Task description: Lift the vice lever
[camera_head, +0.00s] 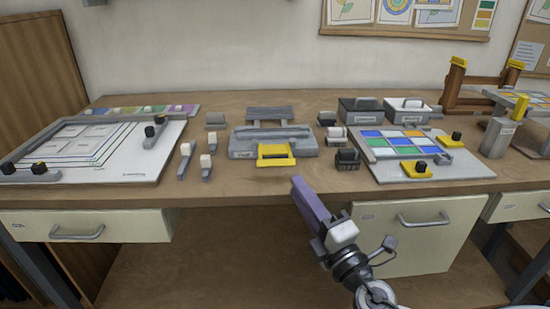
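A grey vice (245,142) stands near the front middle of the bench. A yellow U-shaped handle, which looks like its lever (276,160), sits at its front and lies low near the bench top. My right gripper (298,184) reaches in from the bottom right, with a purple finger part pointing up and left. Its tip shows in front of the bench's front edge, below and right of the yellow lever, and appears apart from it. I see the fingers from one side, so their opening is hidden. My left gripper is not in view.
A white drawing board (140,165) lies at the left. A board of coloured glass tiles (455,166) lies at the right. Two bins (360,115) stand behind. Drawers (110,226) hang under the bench top.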

